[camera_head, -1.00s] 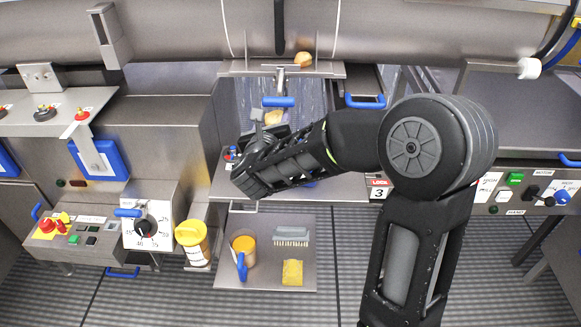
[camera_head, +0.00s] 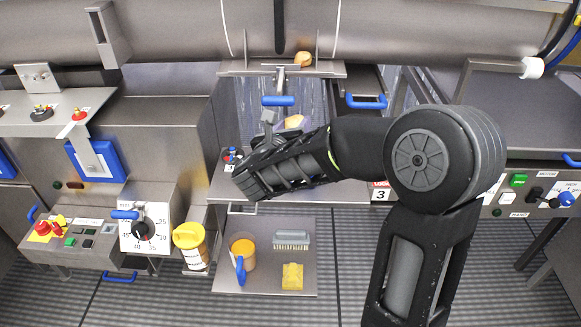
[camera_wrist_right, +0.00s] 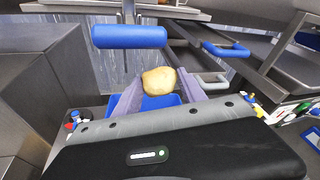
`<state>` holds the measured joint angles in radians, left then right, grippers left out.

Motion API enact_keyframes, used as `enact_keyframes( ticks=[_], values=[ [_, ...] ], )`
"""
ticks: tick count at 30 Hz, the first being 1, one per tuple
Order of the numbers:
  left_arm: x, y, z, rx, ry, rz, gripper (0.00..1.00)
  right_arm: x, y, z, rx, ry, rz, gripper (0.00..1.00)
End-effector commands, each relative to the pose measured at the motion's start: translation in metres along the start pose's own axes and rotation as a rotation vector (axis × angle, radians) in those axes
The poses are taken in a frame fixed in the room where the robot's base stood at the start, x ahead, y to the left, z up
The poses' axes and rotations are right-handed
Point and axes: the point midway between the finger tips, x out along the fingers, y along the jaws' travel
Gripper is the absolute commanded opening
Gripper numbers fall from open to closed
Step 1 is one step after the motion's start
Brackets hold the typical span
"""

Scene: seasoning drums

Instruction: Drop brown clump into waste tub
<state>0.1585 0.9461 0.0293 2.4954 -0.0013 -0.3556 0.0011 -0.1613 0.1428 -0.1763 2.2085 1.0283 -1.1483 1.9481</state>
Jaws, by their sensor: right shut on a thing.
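A tan-brown clump (camera_wrist_right: 159,81) sits between the two pale fingers of my right gripper (camera_wrist_right: 160,79) in the right wrist view. The gripper is shut on it. In the head view the held clump (camera_head: 293,121) shows just beyond my right wrist, in front of the machine's opening; the gripper is partly hidden by my arm. A blue tub (camera_wrist_right: 158,101), seemingly the waste tub, shows partly below and behind the clump in the wrist view; my gripper hides most of it. In the head view my arm covers that spot. My left gripper is out of view.
Another orange-brown lump (camera_head: 303,59) lies on the steel ledge under the drum. A blue handle (camera_head: 278,100) hangs close above the held clump. A lower shelf holds an orange cup (camera_head: 243,252), a brush (camera_head: 291,239) and a yellow sponge (camera_head: 292,276). A yellow-lidded jar (camera_head: 190,245) stands left.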

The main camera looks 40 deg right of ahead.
Motion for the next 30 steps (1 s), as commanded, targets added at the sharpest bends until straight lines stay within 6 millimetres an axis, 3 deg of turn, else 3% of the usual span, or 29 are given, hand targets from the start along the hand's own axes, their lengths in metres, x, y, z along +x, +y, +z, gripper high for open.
enact_keyframes(
  ticks=[6, 18, 19, 28, 30],
  values=[
    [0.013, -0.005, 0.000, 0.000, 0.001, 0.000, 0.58, 0.005, 0.009, -0.024, -0.001, 0.000, 0.000, 0.09],
    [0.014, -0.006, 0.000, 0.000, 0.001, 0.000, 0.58, 0.006, 0.010, -0.029, 0.000, 0.000, 0.000, 0.09],
    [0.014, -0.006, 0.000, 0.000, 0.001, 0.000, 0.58, 0.006, 0.010, -0.029, 0.000, 0.000, 0.000, 0.49],
    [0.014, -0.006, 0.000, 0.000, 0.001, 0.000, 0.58, 0.006, 0.010, -0.028, 0.000, 0.000, 0.000, 0.73],
    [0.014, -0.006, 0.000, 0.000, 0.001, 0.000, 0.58, 0.006, 0.010, -0.028, 0.000, 0.000, 0.000, 0.74]
  ],
)
